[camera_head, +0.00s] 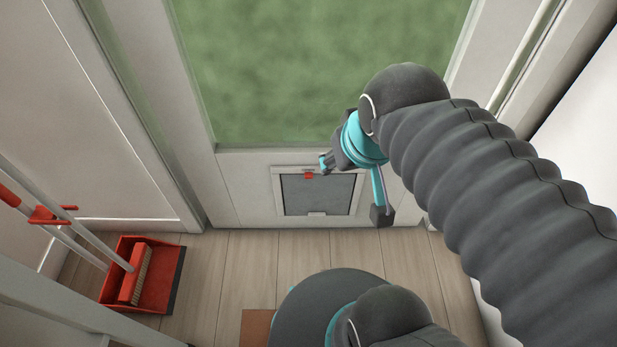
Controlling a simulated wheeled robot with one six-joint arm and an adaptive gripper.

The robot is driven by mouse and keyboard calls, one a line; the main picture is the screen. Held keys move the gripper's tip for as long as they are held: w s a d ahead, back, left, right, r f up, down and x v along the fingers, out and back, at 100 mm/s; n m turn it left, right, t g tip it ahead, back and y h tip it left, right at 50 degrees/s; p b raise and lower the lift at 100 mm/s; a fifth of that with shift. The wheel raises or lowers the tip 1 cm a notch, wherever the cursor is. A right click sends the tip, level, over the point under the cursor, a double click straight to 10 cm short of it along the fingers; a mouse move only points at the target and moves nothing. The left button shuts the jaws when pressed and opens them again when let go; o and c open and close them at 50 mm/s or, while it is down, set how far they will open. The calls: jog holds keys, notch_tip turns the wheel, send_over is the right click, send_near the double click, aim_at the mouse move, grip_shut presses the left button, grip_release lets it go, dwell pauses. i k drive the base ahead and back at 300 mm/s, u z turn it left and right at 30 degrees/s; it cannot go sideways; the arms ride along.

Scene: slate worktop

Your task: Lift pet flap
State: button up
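The pet flap (310,196) is a grey panel in a white frame, low in the glazed door. It hangs shut, flush in its frame as far as I can see. A small red latch (309,176) sits at its top edge, and a pale tab (317,214) is at its bottom edge. My gripper (353,190) is at the right side of the flap, with teal and dark fingers spread apart and nothing between them. One fingertip is near the top right of the frame and the other is low, beside its right edge. I cannot tell whether either touches the frame.
A red dustpan (155,292) with a brush (134,283) stands on the wooden floor (240,265) at the left, long handles leaning left. A brown mat (256,327) is partly hidden at the bottom. The floor before the flap is clear.

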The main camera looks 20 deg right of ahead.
aim_at(320, 195)
jog(key=z, duration=1.35)
jog(key=k, duration=0.8)
jog(key=u, duration=0.85)
